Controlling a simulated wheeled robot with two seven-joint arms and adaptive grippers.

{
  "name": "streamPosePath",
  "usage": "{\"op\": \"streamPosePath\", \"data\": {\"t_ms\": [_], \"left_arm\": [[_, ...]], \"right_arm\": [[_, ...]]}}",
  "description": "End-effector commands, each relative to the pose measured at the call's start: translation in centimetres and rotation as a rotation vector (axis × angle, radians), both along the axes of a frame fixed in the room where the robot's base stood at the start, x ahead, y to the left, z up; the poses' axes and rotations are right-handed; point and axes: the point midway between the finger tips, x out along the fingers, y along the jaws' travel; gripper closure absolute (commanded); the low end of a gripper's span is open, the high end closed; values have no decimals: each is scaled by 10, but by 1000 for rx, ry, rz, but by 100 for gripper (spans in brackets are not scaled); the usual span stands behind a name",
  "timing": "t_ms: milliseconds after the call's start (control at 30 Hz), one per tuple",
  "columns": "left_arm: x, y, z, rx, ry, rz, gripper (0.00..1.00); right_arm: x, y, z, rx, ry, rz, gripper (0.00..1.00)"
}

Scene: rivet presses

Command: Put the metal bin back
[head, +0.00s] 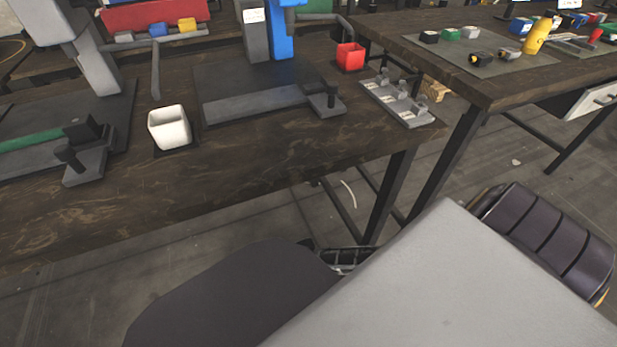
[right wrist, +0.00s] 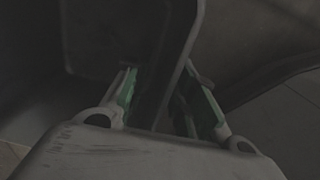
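In the right wrist view, a dark, smooth, thin-walled piece (right wrist: 130,35), which looks like the metal bin, fills the upper middle. My right gripper (right wrist: 158,85) has its two green-padded fingers on either side of its wall, and the wall fills the gap between them. The view is dim and the fingertips are partly hidden. In the head view, a dark grey rounded shape (head: 235,295) at the bottom may be the same bin; I cannot tell for sure. My left gripper is not in view.
A dark wooden workbench (head: 230,165) holds presses, a white bin (head: 169,128), a red bin (head: 349,57) and a grey fixture (head: 398,101). Another table (head: 480,90) with tools stands at the right. A dark ribbed object (head: 555,235) is at lower right. Concrete floor shows between.

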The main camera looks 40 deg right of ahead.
Motion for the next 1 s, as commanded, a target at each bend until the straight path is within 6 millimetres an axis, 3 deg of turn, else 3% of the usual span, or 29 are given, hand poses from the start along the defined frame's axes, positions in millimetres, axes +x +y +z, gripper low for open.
{"op": "streamPosePath", "data": {"t_ms": [467,1000], "left_arm": [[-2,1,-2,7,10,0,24],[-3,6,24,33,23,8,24]], "right_arm": [[0,0,7,0,-1,0,73],[-1,0,48,0,0,0,73]]}}
